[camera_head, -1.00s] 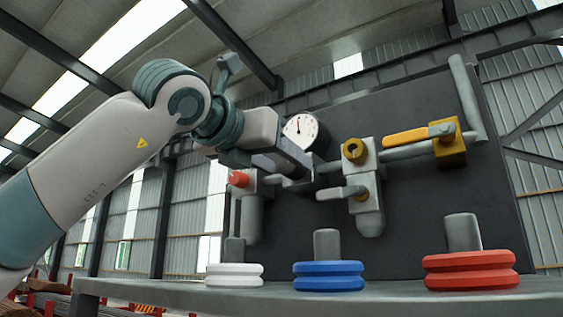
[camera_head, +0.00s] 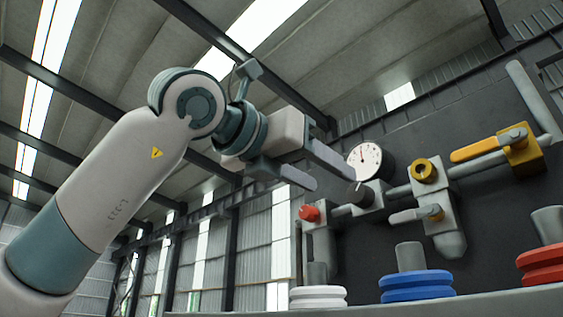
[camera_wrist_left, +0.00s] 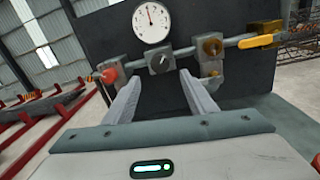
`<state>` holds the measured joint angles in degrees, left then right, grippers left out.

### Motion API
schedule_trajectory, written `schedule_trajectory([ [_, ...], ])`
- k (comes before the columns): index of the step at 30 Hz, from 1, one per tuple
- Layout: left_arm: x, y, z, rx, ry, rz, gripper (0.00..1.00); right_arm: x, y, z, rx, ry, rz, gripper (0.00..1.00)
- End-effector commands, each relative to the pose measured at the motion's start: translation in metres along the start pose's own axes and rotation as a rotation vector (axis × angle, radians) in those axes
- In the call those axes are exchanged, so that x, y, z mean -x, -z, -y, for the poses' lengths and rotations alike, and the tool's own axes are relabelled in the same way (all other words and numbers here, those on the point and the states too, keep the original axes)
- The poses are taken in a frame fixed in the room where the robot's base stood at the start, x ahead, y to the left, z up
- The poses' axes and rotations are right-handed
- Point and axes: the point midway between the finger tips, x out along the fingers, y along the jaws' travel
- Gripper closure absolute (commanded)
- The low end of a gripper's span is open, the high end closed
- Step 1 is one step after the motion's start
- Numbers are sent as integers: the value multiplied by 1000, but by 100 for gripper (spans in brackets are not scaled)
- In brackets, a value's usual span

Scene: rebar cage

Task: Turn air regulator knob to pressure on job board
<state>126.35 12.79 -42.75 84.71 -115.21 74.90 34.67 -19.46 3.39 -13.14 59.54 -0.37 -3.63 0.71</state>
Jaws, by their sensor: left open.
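The air regulator is a grey block with a dark knob (camera_head: 360,193) on the pipe line, just below a white round pressure gauge (camera_head: 365,161). In the left wrist view the knob (camera_wrist_left: 160,62) sits ahead of the fingers, with the gauge (camera_wrist_left: 152,20) above it and its needle pointing about straight up. My left gripper (camera_head: 335,184) is open and empty; its fingertips are apart from the knob, to its left in the head view. In the wrist view the fingers (camera_wrist_left: 158,79) point toward the regulator. My right gripper is not in view. No readable job board shows.
A red knob (camera_head: 309,213) is left of the regulator. A yellow fitting (camera_head: 424,170), a grey lever (camera_head: 410,215) and a yellow-handled valve (camera_head: 490,145) are to its right. White (camera_head: 318,297), blue (camera_head: 416,286) and red discs (camera_head: 543,266) stand on the ledge below.

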Motion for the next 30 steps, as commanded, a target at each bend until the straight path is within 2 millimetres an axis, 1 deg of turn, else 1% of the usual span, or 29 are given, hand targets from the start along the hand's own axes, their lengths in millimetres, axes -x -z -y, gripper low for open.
schedule_trajectory([
  [1, 10, 2, 0, -1, -2, 4, 49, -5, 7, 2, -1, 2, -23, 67],
  [5, 38, 2, 0, -2, -1, 4, 49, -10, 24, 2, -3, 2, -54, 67],
  [6, 45, 2, 0, -1, 0, 4, 49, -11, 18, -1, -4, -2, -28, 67],
  [9, 62, 2, 0, -1, -1, 3, 49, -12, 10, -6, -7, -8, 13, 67],
  [13, 78, 1, 0, -1, -1, 2, 49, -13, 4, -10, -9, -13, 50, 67],
  [19, 89, 0, 0, -1, 0, 1, 49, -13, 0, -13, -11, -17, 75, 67],
  [30, 90, 0, 0, -1, 0, 0, 49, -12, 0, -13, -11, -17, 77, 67],
])
